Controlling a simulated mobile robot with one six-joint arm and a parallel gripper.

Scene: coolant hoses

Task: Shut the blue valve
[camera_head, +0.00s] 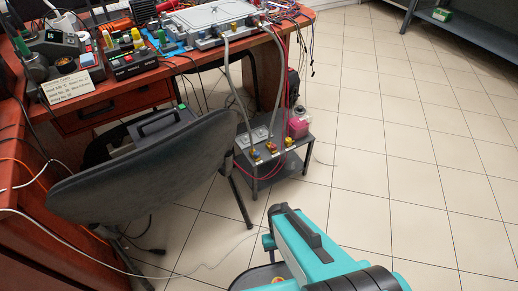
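A small low table (284,172) stands on the floor beside the desk. Grey hoses (235,90) run from the metal unit (205,20) on the desk down to this table. Small coloured fittings (233,28) also line the front of the metal unit. They are too small to tell which is the blue valve or how its handle is turned. My teal arm fills the bottom centre; I cannot make out my gripper's fingers.
A dark office chair (150,165) stands left of the low table, close to it. A pink-filled container (298,124) stands on the table's back right. Thin cables (190,268) lie on the floor. The tiled floor (410,150) to the right is clear.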

